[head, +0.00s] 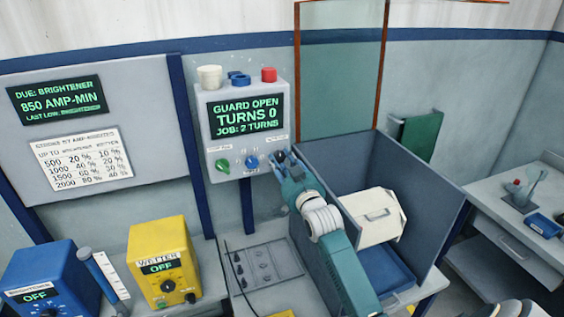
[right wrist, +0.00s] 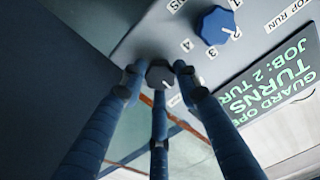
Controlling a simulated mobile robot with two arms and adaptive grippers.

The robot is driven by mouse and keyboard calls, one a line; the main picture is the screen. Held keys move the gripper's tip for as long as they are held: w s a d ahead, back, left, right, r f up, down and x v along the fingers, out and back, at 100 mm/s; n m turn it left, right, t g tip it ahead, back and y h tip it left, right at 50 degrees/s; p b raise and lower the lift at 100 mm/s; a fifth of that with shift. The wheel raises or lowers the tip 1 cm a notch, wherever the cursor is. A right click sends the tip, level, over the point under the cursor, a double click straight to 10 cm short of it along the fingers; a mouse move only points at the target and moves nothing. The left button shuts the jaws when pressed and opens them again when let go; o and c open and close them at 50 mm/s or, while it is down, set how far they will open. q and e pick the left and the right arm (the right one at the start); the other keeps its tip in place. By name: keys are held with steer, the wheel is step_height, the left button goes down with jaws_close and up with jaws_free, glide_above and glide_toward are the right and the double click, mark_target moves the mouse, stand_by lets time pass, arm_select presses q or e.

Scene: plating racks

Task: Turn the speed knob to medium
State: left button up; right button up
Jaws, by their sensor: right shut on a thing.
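The control box (head: 240,100) on the wall has a screen (head: 246,111) reading "GUARD OPEN, TURNS 0, JOB: 2 TURNS". My right gripper (head: 281,158) is at the box's lower right corner. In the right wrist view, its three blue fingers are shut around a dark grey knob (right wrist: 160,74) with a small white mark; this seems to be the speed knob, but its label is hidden. A blue knob (head: 252,162) is beside it, with numbers around it in the right wrist view (right wrist: 217,25). A green knob (head: 222,165) is farther left. My left gripper is not in view.
An open-topped grey tank (head: 440,195) with a raised clear guard (head: 341,70) stands right of the box, close to my right arm. Yellow (head: 162,240) and blue (head: 45,270) power units, both showing OFF, stand at the left. A red button (head: 269,75) tops the box.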

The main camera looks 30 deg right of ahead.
steer(key=shift+f, duration=0.25)
steer(key=o, duration=1.2)
steer(key=shift+c, duration=0.2)
steer(key=shift+r, duration=0.15)
steer(key=v, duration=1.2)
steer(key=shift+a, duration=0.1)
